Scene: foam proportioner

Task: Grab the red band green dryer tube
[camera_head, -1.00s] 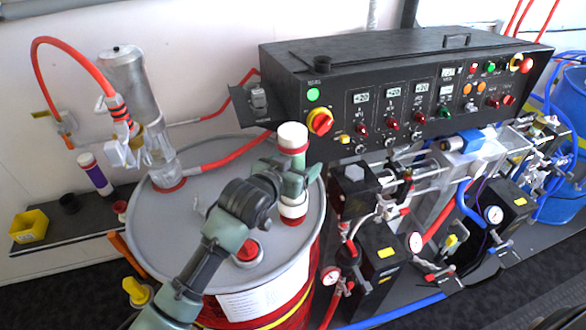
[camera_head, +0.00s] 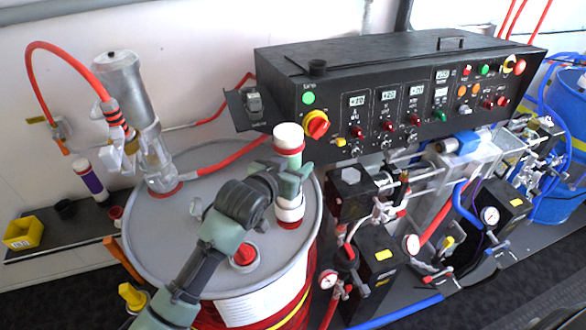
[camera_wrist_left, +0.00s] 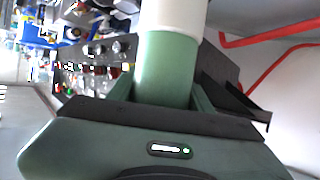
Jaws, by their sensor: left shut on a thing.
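The green dryer tube (camera_head: 288,156) stands upright at the right of the drum's lid. It has a white cap, and a narrow red band shows just below the cap in the head view. My left gripper (camera_head: 290,178) is shut on its green body, below the cap. A white and red collar shows under the gripper at the drum top; whether the tube's foot touches it is hidden. In the left wrist view the green tube (camera_wrist_left: 167,68) rises between the fingers (camera_wrist_left: 163,100), with white above it. My right gripper is not in view.
The grey drum lid (camera_head: 185,245) carries a metal pump (camera_head: 150,150) with a red hose and a red-and-white cap (camera_head: 243,256). A black control box (camera_head: 400,95) stands close behind the tube. A purple-banded tube (camera_head: 90,178) and yellow bin (camera_head: 23,232) are at left.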

